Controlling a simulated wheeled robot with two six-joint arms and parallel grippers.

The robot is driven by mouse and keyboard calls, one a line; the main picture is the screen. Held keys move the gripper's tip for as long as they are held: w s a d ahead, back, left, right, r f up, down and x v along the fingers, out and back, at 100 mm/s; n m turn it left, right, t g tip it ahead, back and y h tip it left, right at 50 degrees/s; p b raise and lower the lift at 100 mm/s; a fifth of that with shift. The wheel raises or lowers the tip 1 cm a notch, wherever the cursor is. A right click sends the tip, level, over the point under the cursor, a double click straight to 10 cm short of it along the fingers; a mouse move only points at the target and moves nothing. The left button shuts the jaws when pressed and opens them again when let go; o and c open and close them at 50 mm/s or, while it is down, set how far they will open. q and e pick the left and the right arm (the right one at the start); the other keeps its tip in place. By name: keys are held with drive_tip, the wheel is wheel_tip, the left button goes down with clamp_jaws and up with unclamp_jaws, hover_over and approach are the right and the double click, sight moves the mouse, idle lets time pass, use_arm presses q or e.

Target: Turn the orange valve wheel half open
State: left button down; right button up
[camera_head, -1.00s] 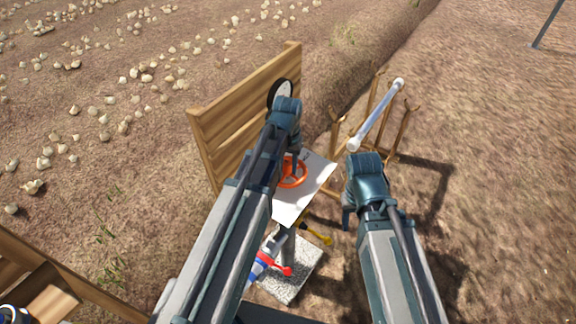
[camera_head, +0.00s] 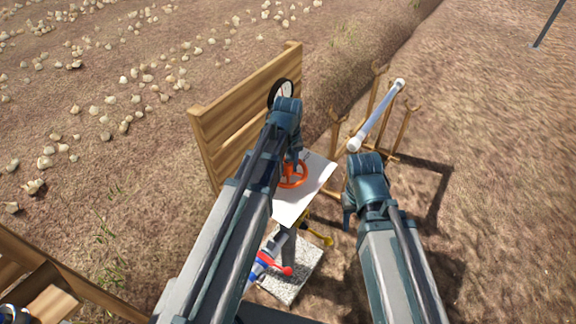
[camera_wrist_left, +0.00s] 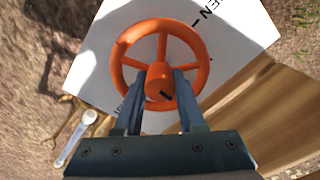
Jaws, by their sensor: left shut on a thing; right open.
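The orange valve wheel (camera_head: 293,174) lies over a white plate (camera_head: 316,178), partly hidden by my left gripper in the head view. In the left wrist view the whole orange wheel (camera_wrist_left: 160,62) shows, with spokes, a hub and a dark mark on the hub. Black lettering ending in "EN" with a tick is printed on the white plate beside the rim. My left gripper (camera_wrist_left: 160,88) has its two fingers on either side of the hub and is shut on the wheel. My right gripper (camera_head: 347,212) hangs right of the plate, apart from it, and is open and empty.
A wooden board (camera_head: 247,108) with a round black-and-white gauge (camera_head: 281,92) stands behind the wheel. A white tube (camera_head: 378,114) rests on a wooden rack at the right. Red and yellow handles (camera_head: 283,270) are below, near a pale slab (camera_head: 296,288).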

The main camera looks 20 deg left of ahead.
sight(288, 163)
use_arm(q)
drive_tip(key=c, duration=0.5)
unclamp_jaws()
wheel_tip(288, 163, up, 14)
drive_tip(key=p, duration=1.4)
drive_tip(key=shift+f, duration=0.15)
drive_tip(key=s+d+f+m+b, duration=0.2)
drive_tip(key=s+d+m, duration=0.2)
drive_tip(key=s, duration=0.3)
drive_tip(key=s+d+f+m+y+b, duration=0.1)
drive_tip(key=s+d+f+m+b, duration=0.1)
drive_tip(key=s+d, duration=0.4)
drive_tip(key=s+m+b, duration=0.1)
drive_tip(key=m, duration=0.1)
drive_tip(key=shift+s+d+f+m, duration=0.25)
drive_tip(key=shift+d+f+m, duration=0.05)
drive_tip(key=shift+f+m, duration=0.1)
